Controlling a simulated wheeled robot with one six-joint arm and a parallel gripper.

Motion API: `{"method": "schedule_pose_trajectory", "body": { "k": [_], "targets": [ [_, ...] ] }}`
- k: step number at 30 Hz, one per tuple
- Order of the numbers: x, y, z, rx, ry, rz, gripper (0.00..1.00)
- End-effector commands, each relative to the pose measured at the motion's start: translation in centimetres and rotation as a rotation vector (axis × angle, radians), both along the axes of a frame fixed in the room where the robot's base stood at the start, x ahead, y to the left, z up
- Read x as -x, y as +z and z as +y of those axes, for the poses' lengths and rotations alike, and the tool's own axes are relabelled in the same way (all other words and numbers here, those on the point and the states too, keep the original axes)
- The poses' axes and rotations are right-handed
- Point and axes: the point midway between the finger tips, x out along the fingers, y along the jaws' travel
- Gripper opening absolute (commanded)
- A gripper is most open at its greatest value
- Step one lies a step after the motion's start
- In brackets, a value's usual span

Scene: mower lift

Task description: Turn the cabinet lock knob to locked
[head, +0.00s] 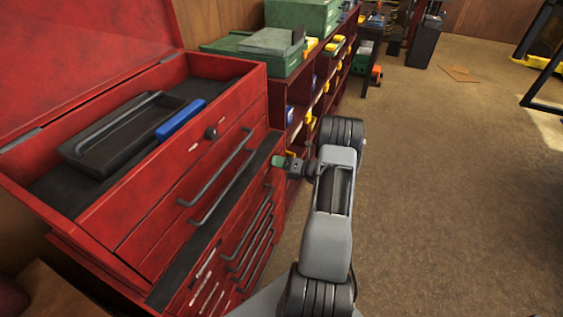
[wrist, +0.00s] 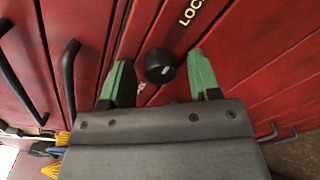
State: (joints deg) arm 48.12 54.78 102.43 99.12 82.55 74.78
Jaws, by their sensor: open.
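In the wrist view a round black knob (wrist: 160,66) sits on a red cabinet front, with a small pale mark on its face. White lettering beginning "LOC" (wrist: 190,12) is above and right of it. More white lettering below the knob is partly hidden. My gripper (wrist: 161,80) is open, its green fingers on either side of the knob with gaps to both. In the head view my gripper (head: 282,161) is beside the red cabinet (head: 160,210). A dark knob (head: 211,132) shows on the upper front there; I cannot tell if it is the same one.
The cabinet's lid (head: 85,50) stands open, with a black tray (head: 120,130) and a blue object (head: 180,119) inside. Long drawer handles (head: 215,175) stick out from the front. A shelf with green boxes (head: 270,45) is behind.

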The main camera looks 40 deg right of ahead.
Motion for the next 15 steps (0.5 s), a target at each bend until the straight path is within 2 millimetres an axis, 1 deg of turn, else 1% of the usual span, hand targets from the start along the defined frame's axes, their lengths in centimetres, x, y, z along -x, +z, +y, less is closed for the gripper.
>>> {"method": "schedule_pose_trajectory", "body": {
  "k": [5, 8, 15],
  "targets": [
    [1.2, 0.0, -0.8, -0.001, -0.004, 0.0, 0.57],
    [2.8, 0.0, -1.7, -0.001, -0.004, 0.0, 0.57],
    [7.0, 0.3, -4.3, 0.0, -0.005, 0.0, 0.57]
  ]
}}
